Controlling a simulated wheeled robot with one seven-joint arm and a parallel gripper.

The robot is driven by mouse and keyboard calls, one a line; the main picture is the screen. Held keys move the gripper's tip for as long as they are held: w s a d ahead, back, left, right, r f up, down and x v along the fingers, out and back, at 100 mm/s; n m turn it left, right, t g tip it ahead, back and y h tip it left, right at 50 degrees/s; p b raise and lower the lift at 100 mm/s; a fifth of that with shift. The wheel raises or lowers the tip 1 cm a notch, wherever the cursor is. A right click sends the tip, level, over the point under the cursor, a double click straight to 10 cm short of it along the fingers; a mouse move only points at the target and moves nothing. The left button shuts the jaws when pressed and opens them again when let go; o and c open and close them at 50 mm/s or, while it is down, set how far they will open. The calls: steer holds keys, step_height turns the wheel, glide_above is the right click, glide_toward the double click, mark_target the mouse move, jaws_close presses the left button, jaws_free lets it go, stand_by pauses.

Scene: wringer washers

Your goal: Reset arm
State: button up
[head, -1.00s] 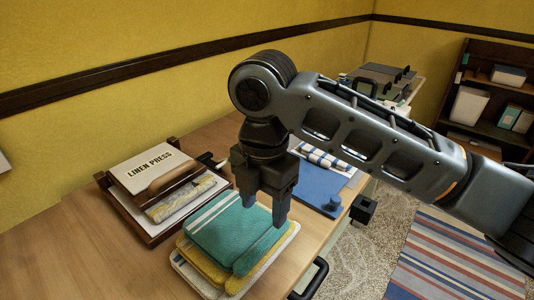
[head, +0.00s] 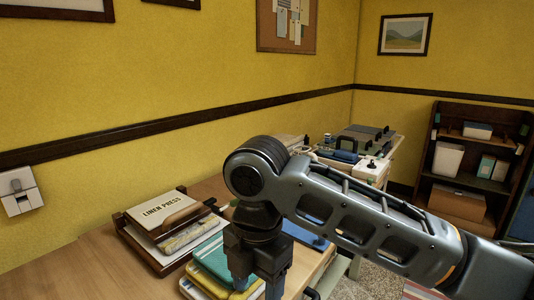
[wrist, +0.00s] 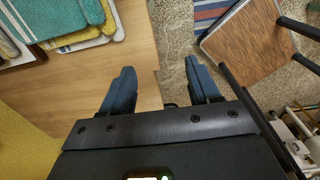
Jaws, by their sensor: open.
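My gripper (head: 258,290) hangs pointing down from my bent dark grey arm in the head view, at the near edge of the table (head: 98,262). In the wrist view its two blue fingers stand well apart, with bare tabletop and floor between and beyond them and nothing held (wrist: 162,85). A stack of folded towels, teal (head: 210,254) on top, lies on the table partly behind the gripper; it also shows at the top left of the wrist view (wrist: 55,18).
Further back is a table with dark equipment (head: 362,140). A dark shelf unit (head: 470,165) holds boxes at the right. Wrist view shows a wooden-topped piece (wrist: 248,42) with dark bars nearby.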

steer(key=s+a+f+m+t+y, duration=0.1)
steer(key=s+a+m+t+y, duration=0.1)
steer(key=s+a+m+y, duration=0.35)
steer(key=s+a+f+m+t+y, duration=0.2)
steer(key=a+m+y, duration=0.35)
steer(key=a, duration=0.35)
steer(key=s+d+f+m+t+h, duration=0.25)
steer(key=s+d+m, duration=0.2)
steer(key=d, duration=0.25)
steer(key=s+d+f+m+t+h, duration=0.2)
steer(key=s+d+f+m+t, duration=0.15)
steer(key=d+m, duration=0.3)
steer(key=s+d+f+m+t+h, duration=0.25)
steer(key=d+m+t, duration=0.2)
steer(key=d, duration=0.25)
steer(key=s+d+r+m+h, duration=0.1)
steer(key=s+d+r+h, duration=0.1)
steer(key=s+d, duration=0.6)
steer(key=s+d+r+m+h, duration=0.1)
steer(key=s+d+r+h, duration=0.1)
steer(key=s+d, duration=0.7)
steer(key=shift+s+r, duration=0.65)
